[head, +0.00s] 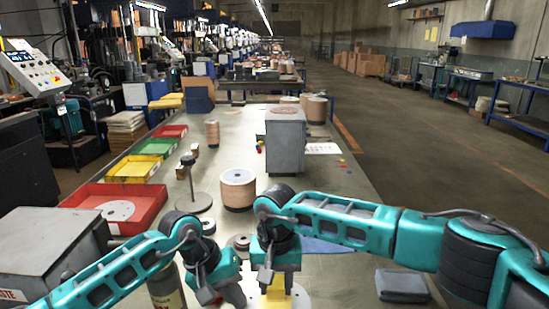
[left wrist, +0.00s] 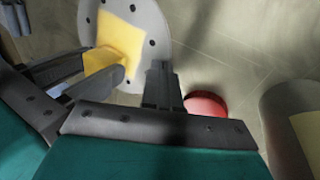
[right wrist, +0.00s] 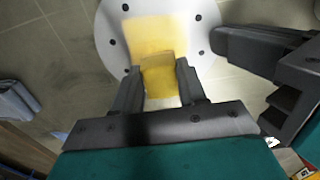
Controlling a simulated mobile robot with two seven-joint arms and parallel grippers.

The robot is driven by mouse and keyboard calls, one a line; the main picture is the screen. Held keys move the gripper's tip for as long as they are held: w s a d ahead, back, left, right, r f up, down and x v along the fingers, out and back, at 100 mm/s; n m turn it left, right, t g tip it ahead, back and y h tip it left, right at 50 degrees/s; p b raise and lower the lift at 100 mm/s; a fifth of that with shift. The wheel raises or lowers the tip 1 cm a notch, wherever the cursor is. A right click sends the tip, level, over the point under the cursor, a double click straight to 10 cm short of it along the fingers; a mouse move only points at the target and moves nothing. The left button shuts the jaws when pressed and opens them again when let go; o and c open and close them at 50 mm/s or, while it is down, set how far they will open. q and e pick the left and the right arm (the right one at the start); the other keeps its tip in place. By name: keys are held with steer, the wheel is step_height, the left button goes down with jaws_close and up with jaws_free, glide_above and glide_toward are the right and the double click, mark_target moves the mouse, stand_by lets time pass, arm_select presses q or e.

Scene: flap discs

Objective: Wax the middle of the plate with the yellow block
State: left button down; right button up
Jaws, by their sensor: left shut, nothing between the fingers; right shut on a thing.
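The plate is a pale round disc with dark holes near its rim, seen in the right wrist view (right wrist: 112,45), the left wrist view (left wrist: 150,22) and partly in the head view (head: 302,301). A flat yellow square patch (right wrist: 155,33) covers its middle. My right gripper (right wrist: 160,75) is shut on the yellow block (right wrist: 159,82), over the near edge of the patch; contact with the plate is hard to tell. The block also shows in the left wrist view (left wrist: 103,62). My left gripper (left wrist: 161,78) is shut and empty, beside the plate.
A red round object (left wrist: 205,103) and a labelled jar (head: 167,292) lie near my left gripper. A grey folded cloth (head: 402,285) is at right. Red, green and yellow trays (head: 134,168), a disc stack (head: 238,188) and a grey box (head: 286,140) stand farther back.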

steer(key=shift+w+d, duration=0.1)
steer(key=shift+w, duration=0.35)
steer(key=shift+s+r, duration=0.1)
steer(key=shift+s, duration=1.7)
steer(key=shift+s+a, duration=0.15)
steer(key=shift+s, duration=0.75)
steer(key=shift+s+a, duration=0.15)
steer(key=shift+s, duration=0.75)
steer(key=shift+w+d, duration=0.15)
steer(key=shift+w, duration=1.65)
steer(key=shift+w+d, duration=0.1)
steer(key=shift+w, duration=1.7)
steer(key=shift+r, duration=3.5)
